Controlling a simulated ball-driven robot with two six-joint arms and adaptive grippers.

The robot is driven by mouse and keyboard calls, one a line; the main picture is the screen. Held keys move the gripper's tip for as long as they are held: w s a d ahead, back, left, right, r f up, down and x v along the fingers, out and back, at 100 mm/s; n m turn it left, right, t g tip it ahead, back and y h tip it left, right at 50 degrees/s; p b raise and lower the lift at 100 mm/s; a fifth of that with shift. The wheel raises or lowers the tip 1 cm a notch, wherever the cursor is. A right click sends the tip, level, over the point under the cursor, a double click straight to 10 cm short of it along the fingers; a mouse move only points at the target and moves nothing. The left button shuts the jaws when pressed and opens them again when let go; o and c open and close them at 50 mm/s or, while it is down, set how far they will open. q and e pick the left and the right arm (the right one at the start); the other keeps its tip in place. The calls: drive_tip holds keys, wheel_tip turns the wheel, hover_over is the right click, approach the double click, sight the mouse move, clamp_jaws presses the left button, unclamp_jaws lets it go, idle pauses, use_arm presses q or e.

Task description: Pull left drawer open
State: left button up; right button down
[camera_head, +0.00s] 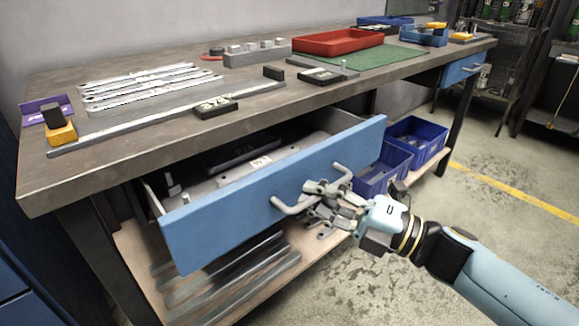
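The left drawer (240,216) has a blue front and stands pulled out from under the workbench, its inside visible from above. A pale bar handle (285,207) is on its front. My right gripper (314,197) is at the middle of this handle, one finger above the bar and one below, and looks shut on it. The gripper hides the middle of the bar. My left gripper is not in view.
Dark and grey parts lie in the drawer. Blue bins (417,140) and metal bars (235,275) lie on the lower shelf. The workbench top (140,150) holds brackets, a red tray (338,41) and a green mat (385,57). Floor to the right is clear.

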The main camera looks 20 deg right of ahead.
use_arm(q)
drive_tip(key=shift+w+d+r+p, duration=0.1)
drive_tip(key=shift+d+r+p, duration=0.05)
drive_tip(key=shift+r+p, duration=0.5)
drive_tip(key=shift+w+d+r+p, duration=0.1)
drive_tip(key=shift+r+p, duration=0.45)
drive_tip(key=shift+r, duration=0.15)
use_arm(e)
drive_tip(key=s+d, duration=0.4)
drive_tip(key=s, duration=0.9)
drive_tip(key=shift+d, duration=0.4)
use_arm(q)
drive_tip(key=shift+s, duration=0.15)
use_arm(e)
drive_tip(key=shift+r, duration=0.1)
drive_tip(key=c, duration=1.7)
unclamp_jaws()
drive_tip(key=shift+o, duration=0.3)
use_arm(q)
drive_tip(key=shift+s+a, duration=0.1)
use_arm(e)
drive_tip(key=v, duration=1.2)
